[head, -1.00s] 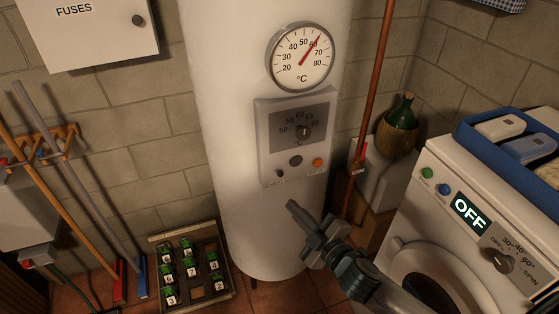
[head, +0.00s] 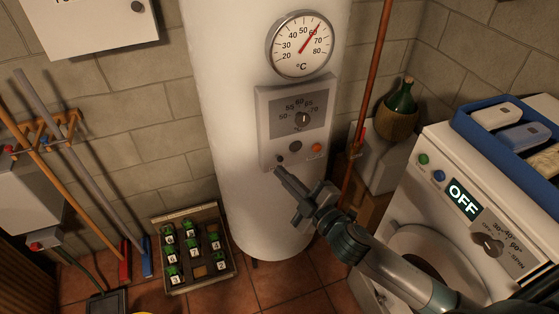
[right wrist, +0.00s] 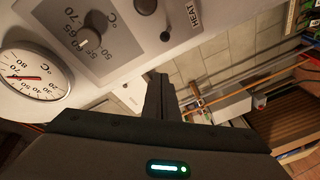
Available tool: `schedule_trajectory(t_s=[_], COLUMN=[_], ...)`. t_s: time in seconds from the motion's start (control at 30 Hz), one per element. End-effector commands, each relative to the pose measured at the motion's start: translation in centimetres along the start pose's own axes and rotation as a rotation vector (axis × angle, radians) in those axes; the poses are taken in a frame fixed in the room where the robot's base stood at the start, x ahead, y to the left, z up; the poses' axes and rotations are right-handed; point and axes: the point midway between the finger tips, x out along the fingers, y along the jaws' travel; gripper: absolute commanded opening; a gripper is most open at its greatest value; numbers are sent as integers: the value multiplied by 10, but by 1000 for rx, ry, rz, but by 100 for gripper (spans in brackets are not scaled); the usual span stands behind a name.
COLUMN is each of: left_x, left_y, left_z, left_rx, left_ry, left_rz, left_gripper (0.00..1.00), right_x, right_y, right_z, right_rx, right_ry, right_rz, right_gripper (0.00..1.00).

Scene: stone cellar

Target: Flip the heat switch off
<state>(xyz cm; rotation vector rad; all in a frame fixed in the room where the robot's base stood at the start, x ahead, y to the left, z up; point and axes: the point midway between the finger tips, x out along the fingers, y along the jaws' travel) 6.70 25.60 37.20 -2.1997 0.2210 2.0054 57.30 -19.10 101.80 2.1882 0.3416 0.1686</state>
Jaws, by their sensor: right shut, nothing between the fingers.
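The heat switch (head: 279,160) is a small dark toggle at the lower left of the grey control panel (head: 265,125) on the white boiler. In the right wrist view the toggle (right wrist: 165,37) sits near the HEAT label (right wrist: 194,14). Which way it is tipped is too small to tell. An orange lamp (head: 317,148) glows at the panel's lower right. My right gripper (head: 276,171) is shut and empty, its tips just below the switch. Its closed fingers also show in the right wrist view (right wrist: 159,85); I cannot tell whether they touch. My left gripper is not in view.
A dark round button (head: 296,146) and the dial (head: 302,119) sit close to the switch. The thermometer (head: 300,45) is above. The washing machine (head: 440,150) stands right, beneath my right arm. A bottle crate (head: 228,265) and broom handles (head: 85,170) are left.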

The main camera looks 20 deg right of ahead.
Motion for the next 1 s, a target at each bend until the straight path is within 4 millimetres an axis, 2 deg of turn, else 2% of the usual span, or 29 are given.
schedule_trajectory(t_s=[0.1, 0.5, 0.73, 1.0], left_x=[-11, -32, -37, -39], left_y=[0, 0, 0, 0], left_z=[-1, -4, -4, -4], left_rx=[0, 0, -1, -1], left_ry=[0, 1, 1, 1], left_rz=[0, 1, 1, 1], left_gripper=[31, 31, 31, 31], right_x=[19, 80, 68, 63], right_y=[4, 3, 0, 0], right_z=[-2, -2, 26, 38], right_rx=[-2, 0, -1, -1], right_ry=[0, -1, -3, -1], right_rz=[1, 1, 0, 0], right_gripper=[0, 0, 0, 0])
